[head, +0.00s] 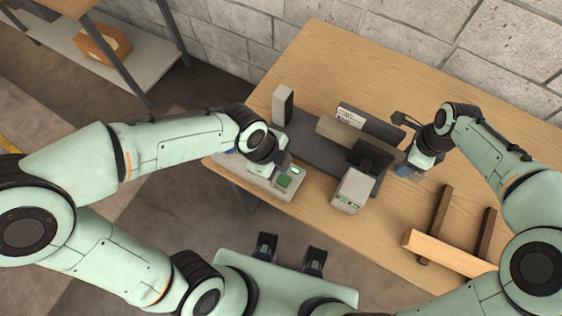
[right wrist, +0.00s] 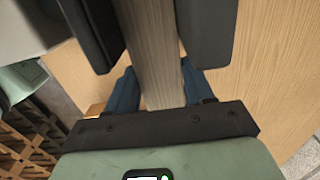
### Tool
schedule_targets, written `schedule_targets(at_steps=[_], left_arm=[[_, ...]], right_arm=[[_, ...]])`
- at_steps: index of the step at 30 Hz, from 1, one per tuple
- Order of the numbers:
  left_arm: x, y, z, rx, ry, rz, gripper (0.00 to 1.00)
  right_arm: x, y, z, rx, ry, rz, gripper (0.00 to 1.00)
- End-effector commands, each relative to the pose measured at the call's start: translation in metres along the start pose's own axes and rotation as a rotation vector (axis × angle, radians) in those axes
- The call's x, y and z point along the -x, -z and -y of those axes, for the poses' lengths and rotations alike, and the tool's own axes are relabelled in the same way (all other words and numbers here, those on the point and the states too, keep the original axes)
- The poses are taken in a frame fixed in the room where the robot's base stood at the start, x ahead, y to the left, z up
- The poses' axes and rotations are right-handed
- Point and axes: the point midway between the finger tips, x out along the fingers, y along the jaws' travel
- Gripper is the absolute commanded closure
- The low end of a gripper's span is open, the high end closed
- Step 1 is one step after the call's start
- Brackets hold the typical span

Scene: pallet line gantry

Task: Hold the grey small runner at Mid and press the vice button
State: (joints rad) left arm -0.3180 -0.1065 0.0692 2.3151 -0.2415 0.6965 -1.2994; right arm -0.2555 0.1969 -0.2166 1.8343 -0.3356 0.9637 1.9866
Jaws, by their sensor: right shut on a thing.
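The grey small runner (head: 342,133) lies across the dark vice bed (head: 310,143), in front of a labelled dark plate (head: 370,122). A dark block (head: 372,157) hides part of its right side. My right gripper (head: 408,168) is at the right of the vice. In the right wrist view the grey runner (right wrist: 152,55) runs between its fingers, and it is shut on it. My left gripper (head: 282,163) is just above the green button (head: 284,181) on a grey panel. Its fingers are small and partly hidden, so I cannot tell contact or opening.
A grey box (head: 352,192) with small green lights stands at the table's front edge. A light wooden board (head: 450,254) lies across dark brown bars (head: 440,215) at the right. A block wall stands behind the table (head: 320,55). The back right of the table is clear.

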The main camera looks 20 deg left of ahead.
Motion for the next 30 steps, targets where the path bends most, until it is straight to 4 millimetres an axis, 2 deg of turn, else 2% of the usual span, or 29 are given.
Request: schedule_targets(at_steps=[1, 5, 6, 9, 20, 23, 30], left_arm=[[0.000, 0.000, 0.000, 0.000, 0.000, 0.000, 1.00], [0.000, 0.000, 0.000, 0.000, 0.000, 0.000, 1.00], [0.000, 0.000, 0.000, 0.000, 0.000, 0.000, 1.00], [0.000, 0.000, 0.000, 0.000, 0.000, 0.000, 1.00], [0.001, 0.000, 0.000, 0.000, 0.000, 0.000, 1.00], [0.003, 0.001, 0.001, 0.000, 0.001, 0.000, 1.00], [0.011, 0.002, 0.005, -0.001, 0.005, 0.001, 1.00]], right_arm=[[-0.003, -0.001, -0.005, 0.003, -0.020, -0.003, 0.88], [-0.003, -0.001, -0.005, 0.003, -0.020, -0.003, 0.88], [-0.003, -0.001, -0.005, 0.003, -0.019, -0.003, 0.45], [-0.002, -0.001, -0.005, 0.003, -0.018, -0.002, 0.18], [0.004, 0.000, -0.003, 0.002, -0.009, -0.002, 0.18], [0.017, 0.000, -0.002, 0.002, -0.006, -0.001, 0.18], [0.071, -0.001, -0.002, 0.003, -0.005, 0.000, 0.18]])
